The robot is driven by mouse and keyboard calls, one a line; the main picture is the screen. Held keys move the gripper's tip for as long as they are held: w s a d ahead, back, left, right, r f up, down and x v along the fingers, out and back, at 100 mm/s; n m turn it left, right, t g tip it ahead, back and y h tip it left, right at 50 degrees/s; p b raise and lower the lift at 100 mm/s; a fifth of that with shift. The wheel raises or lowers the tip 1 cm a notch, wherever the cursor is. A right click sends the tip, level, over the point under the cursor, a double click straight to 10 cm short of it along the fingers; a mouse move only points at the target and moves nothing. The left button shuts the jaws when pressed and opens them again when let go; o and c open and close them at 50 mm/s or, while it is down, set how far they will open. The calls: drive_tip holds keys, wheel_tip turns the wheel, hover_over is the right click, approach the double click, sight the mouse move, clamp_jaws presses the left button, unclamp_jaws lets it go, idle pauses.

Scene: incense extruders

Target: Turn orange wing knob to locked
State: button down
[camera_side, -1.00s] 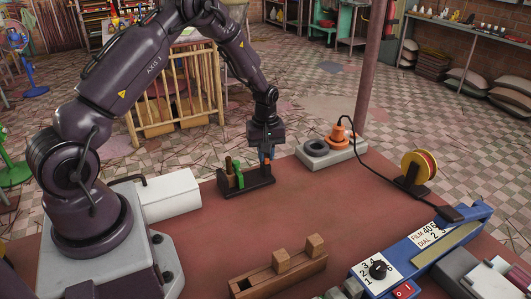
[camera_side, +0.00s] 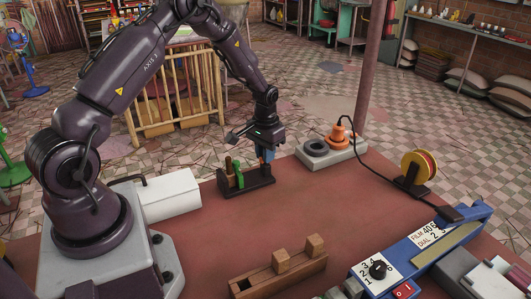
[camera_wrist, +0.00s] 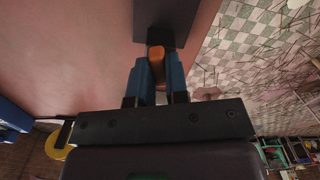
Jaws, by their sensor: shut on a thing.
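The orange wing knob (camera_wrist: 156,57) shows in the wrist view between the two blue fingers of my gripper (camera_wrist: 156,68). My gripper is shut on it. Just beyond it is a dark block (camera_wrist: 165,22). In the side view my gripper (camera_side: 266,157) points down at the right end of a low dark stand (camera_side: 250,187) on the table. The fingers mostly hide the knob there. I cannot read a lock mark in either view.
A green piece (camera_side: 238,175) stands at the left of the dark stand. A grey block (camera_side: 325,154) with a black ring and an orange cone-shaped thing (camera_side: 337,138) is to the right. A wooden holder (camera_side: 280,272) and a blue device (camera_side: 420,250) are nearer. Mid-table is clear.

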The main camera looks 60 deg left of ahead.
drive_tip(key=shift+r+m, duration=0.1)
drive_tip(key=shift+m, duration=1.8)
drive_tip(key=c, duration=1.1)
unclamp_jaws()
wheel_tip(320, 180, up, 13)
drive_tip(key=shift+f, duration=0.1)
